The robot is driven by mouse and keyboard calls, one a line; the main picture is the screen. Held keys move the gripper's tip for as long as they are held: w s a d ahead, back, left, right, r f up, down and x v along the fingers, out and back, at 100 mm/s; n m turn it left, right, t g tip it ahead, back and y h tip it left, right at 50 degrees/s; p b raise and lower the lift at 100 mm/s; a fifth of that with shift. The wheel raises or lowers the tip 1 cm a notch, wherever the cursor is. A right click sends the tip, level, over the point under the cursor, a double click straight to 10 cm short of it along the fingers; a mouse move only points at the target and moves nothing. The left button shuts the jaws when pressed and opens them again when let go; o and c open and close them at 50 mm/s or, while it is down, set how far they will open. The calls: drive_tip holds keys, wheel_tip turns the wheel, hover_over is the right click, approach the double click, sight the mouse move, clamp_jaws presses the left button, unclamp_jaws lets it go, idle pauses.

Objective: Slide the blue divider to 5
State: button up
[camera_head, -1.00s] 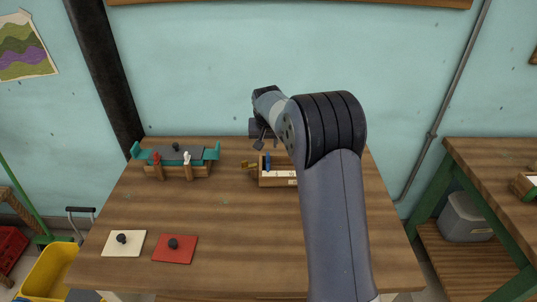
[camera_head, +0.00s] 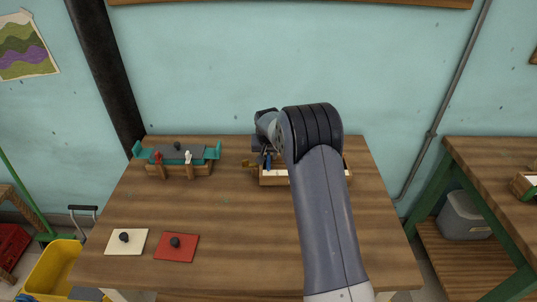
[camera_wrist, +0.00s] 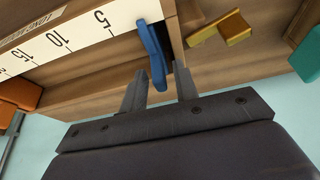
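The blue divider (camera_wrist: 155,56) stands in the wooden box (camera_wrist: 100,82), at the end of the white number strip (camera_wrist: 85,35) in the wrist view. It is on the low side of the printed 5, near the box's end wall. My gripper (camera_wrist: 160,70) is open. Its two dark fingers point at the divider, whose near end shows between them with a gap on the right side; I cannot tell whether the left finger touches it. In the head view, my arm hides part of the box (camera_head: 275,182), and the divider (camera_head: 268,162) shows just beside the gripper.
A brass-coloured piece (camera_wrist: 228,30) sticks out from the box's end. A teal-ended fixture with red and white pegs (camera_head: 180,171) stands at the left. White (camera_head: 118,245) and red (camera_head: 183,250) knobbed plates lie at the front left. The table's middle is clear.

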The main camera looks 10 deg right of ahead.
clamp_jaws()
idle(0.3)
drive_tip(key=shift+s+d+b, duration=0.15)
drive_tip(key=shift+d+b, duration=0.1)
drive_tip(key=shift+d, duration=0.55)
drive_tip(key=shift+s+d+b, duration=0.15)
drive_tip(key=shift+d+b, duration=0.1)
drive_tip(key=shift+d, duration=0.5)
drive_tip(key=shift+a, duration=0.1)
drive_tip(key=shift+o, duration=0.6)
unclamp_jaws()
drive_tip(key=b+v, duration=0.1)
drive_tip(key=v, duration=0.9)
drive_tip(key=shift+r, duration=0.4)
drive_tip(key=shift+f, duration=0.1)
